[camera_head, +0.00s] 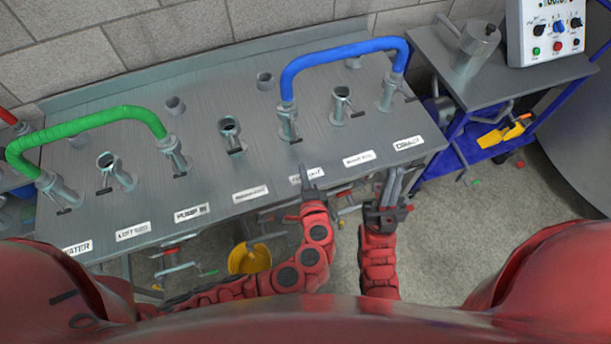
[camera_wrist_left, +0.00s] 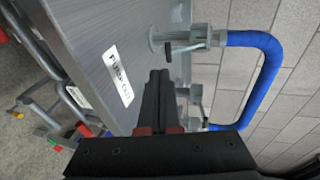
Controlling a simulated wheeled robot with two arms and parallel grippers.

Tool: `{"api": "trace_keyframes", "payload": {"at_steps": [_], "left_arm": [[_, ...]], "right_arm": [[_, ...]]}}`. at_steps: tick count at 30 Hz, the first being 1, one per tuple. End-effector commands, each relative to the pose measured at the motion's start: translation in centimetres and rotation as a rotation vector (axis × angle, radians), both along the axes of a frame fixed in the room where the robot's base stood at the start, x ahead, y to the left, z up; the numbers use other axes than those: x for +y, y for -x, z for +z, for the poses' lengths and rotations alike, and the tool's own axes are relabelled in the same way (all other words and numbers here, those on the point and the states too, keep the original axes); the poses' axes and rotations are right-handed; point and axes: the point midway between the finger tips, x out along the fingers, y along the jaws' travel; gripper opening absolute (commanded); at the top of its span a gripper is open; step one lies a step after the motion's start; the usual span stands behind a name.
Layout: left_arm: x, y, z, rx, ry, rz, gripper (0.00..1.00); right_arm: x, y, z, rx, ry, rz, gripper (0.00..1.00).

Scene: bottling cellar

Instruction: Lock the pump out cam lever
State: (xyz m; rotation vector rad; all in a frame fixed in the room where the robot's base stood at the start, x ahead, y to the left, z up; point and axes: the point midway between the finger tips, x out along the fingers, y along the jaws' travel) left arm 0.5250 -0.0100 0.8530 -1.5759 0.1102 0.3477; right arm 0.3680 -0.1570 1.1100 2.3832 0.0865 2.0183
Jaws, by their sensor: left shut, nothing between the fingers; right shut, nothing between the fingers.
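The PUMP OUT label (camera_wrist_left: 117,75) shows on the panel edge in the left wrist view; in the head view my left gripper partly covers it. The pump out port (camera_head: 288,122) stands behind that label, with one end of the blue hose (camera_head: 345,48) on it. Its cam lever (camera_head: 297,140) is a small dark handle at the port's side; it also shows in the left wrist view (camera_wrist_left: 167,50). I cannot tell whether it is locked. My left gripper (camera_head: 308,177) is shut and empty at the panel's front edge, apart from the lever. My right gripper (camera_head: 389,190) is shut and empty, further right.
A green hose (camera_head: 90,125) arches between two ports on the left. A side table (camera_head: 430,50) with a metal vessel (camera_head: 476,45) and control box (camera_head: 553,35) is at right. A yellow round object (camera_head: 249,258) sits below the panel.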

Motion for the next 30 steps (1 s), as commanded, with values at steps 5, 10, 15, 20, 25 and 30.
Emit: {"api": "trace_keyframes", "payload": {"at_steps": [5,10,15,20,25,30], "left_arm": [[0.6,-3.2,-0.6,0.0,-0.001,0.005,0.0],[0.9,-5.7,-0.6,0.0,-0.001,0.002,0.0],[1.1,-7.1,-0.8,0.0,0.0,0.001,0.0],[1.1,-7.6,-1.0,0.001,0.002,0.0,0.0],[1.1,-7.6,-1.1,0.001,0.003,-0.001,0.0],[1.1,-7.6,-1.1,0.0,0.002,-0.002,0.0]], "right_arm": [[0.0,0.0,1.6,0.001,0.0,0.0,0.0],[0.0,0.0,2.9,0.001,0.0,0.0,0.0],[0.0,0.0,3.4,0.001,0.0,0.0,0.0],[0.0,0.0,3.5,0.001,0.0,0.0,0.0],[0.0,0.0,3.5,0.001,0.0,0.0,0.0],[0.0,0.0,3.4,0.001,0.0,0.0,0.0]]}}
